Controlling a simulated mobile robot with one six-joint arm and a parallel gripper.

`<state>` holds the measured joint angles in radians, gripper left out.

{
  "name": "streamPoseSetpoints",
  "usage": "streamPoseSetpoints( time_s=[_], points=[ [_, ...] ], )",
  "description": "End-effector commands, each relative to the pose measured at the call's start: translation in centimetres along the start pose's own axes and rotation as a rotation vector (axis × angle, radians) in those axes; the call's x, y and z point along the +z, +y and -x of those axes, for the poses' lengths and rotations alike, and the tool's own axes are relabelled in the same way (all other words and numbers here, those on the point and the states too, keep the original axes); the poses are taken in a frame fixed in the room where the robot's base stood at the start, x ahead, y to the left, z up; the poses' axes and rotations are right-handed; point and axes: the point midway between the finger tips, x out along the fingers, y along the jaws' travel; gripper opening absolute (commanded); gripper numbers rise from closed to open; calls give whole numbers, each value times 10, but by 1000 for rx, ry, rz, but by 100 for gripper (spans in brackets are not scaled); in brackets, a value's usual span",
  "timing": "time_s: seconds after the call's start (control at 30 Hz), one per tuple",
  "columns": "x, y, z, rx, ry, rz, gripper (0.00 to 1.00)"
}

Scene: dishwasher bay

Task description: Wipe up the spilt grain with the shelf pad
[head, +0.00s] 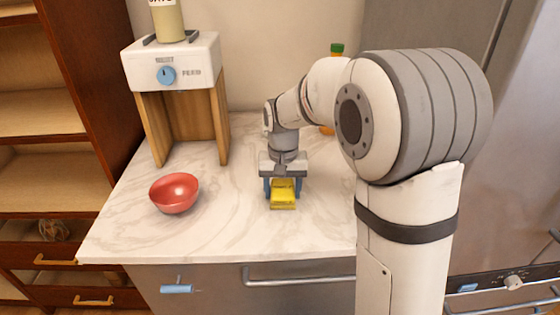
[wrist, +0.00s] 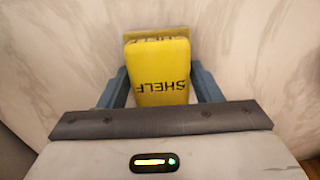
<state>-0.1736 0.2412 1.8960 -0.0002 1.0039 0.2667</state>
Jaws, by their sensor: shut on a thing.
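The yellow shelf pad (head: 283,190) is between the blue fingers of my gripper (head: 283,187), low over the white marble counter. In the wrist view the pad (wrist: 158,75) carries the word SHELF in dark letters, and my gripper (wrist: 160,88) is shut on it from both sides. A second yellow edge shows just beyond the pad's upper end in that view. I cannot tell whether the pad touches the counter. No spilt grain can be made out in either view.
A red bowl (head: 174,193) stands on the counter (head: 225,225) at the left. Behind it is a dispenser (head: 172,62) with a blue knob on wooden legs. An orange bottle with a green cap (head: 337,49) is partly hidden behind my arm. The front left counter is clear.

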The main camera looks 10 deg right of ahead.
Motion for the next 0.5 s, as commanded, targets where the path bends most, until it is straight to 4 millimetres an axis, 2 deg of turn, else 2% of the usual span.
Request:
streamPoseSetpoints(
  time_s=[0.07,0.17,0.5],
  points=[
    [0,-1,7,0,-1,-2,37],
    [0,0,30,-1,4,-4,37],
    [0,2,58,0,-1,-9,37]
  ],
)
